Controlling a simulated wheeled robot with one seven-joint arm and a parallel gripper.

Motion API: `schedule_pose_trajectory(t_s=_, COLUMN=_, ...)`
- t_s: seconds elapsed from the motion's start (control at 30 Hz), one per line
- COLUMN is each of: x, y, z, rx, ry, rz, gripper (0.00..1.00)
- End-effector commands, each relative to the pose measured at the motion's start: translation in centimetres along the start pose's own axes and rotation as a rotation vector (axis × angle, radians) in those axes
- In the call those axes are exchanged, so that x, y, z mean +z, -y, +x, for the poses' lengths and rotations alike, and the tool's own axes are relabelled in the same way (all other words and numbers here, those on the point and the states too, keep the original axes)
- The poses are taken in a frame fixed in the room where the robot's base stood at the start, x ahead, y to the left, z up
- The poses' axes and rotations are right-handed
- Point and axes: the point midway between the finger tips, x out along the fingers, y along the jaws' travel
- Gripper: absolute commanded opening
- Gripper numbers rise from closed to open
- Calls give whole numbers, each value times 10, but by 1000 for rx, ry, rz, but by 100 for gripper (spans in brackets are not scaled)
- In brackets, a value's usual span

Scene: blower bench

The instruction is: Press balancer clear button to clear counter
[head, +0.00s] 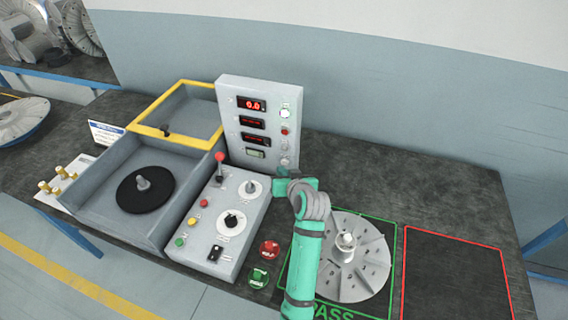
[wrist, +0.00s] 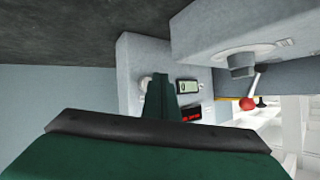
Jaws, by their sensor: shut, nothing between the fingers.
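The balancer's upright grey panel (head: 262,120) stands behind the control box. It has a red display reading 0.0 (head: 252,105), two dimmer red displays and a small pale counter screen (head: 255,154). A column of round buttons (head: 284,132) runs down its right side; their labels are too small to read. My gripper (head: 284,175) is shut and empty at the panel's lower right, close to the lowest buttons. In the wrist view my gripper (wrist: 159,82) points at the panel beside the counter screen (wrist: 188,87). A pale round button (wrist: 146,83) is partly hidden behind it. I cannot tell if they touch.
The control box (head: 225,215) with a red-knobbed lever (head: 220,157) stands left of my arm. A finned impeller disc (head: 345,255) lies inside the green outline under my arm's right side. The red-outlined area (head: 455,280) is empty. A black disc (head: 145,188) sits in the grey bin.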

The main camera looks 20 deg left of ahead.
Motion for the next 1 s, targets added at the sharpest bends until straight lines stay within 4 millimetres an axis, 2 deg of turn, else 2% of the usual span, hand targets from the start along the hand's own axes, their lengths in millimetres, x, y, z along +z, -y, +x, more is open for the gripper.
schedule_pose_trajectory(t_s=0.6, x=23, y=23, z=-32, rx=0, ry=0, rz=-1, gripper=0)
schedule_pose_trajectory(t_s=1.0, x=26, y=25, z=-35, rx=0, ry=1, rz=0, gripper=0)
